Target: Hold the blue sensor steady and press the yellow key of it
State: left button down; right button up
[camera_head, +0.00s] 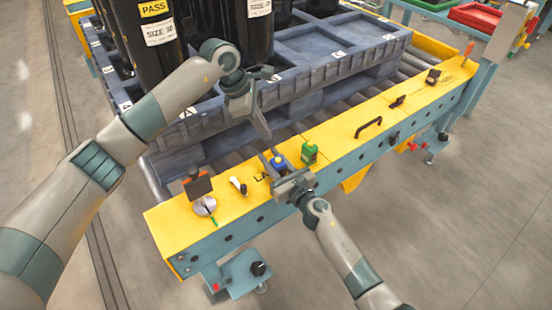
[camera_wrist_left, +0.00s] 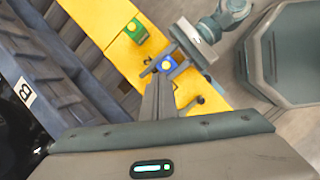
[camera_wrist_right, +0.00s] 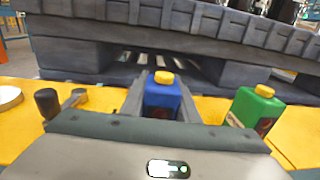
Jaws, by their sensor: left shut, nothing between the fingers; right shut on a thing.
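The blue sensor (camera_head: 279,165) stands upright at the yellow beam, with its round yellow key (camera_head: 277,158) on top. My right gripper (camera_head: 277,164) is shut on it, one finger at each side. In the right wrist view the sensor's blue body (camera_wrist_right: 162,103) sits between the fingers, the yellow key (camera_wrist_right: 164,77) facing up and uncovered. My left gripper (camera_head: 267,137) is shut and empty, its fingertips above and just behind the sensor. In the left wrist view its closed fingertips (camera_wrist_left: 158,82) point towards the key (camera_wrist_left: 167,65), seemingly apart from it.
A green sensor (camera_head: 309,153) with a yellow top stands right of the blue one. The yellow beam (camera_head: 340,150) also carries a black handle (camera_head: 368,127), a white-and-black item (camera_head: 239,186) and a silver disc (camera_head: 204,206). Behind is a grey pallet (camera_head: 300,95) bearing black cylinders.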

pick_arm(q)
jog(key=d+t, duration=0.1)
jog(key=d+r+t+h, duration=0.1)
jog(key=t, duration=0.1)
jog(key=s+d+r+t+h, duration=0.1)
jog(key=t, duration=0.1)
jog(key=shift+s+r, duration=0.1)
jog(key=shift+r, duration=0.05)
jog(key=shift+f, duration=0.2)
dwell(0.3)
send_over(274, 163)
jog(key=shift+f, duration=4.2)
jog(key=shift+s+f, duration=0.1)
jog(key=shift+f, duration=0.8)
jog(key=shift+r, duration=0.9)
jog(key=shift+r, duration=0.1)
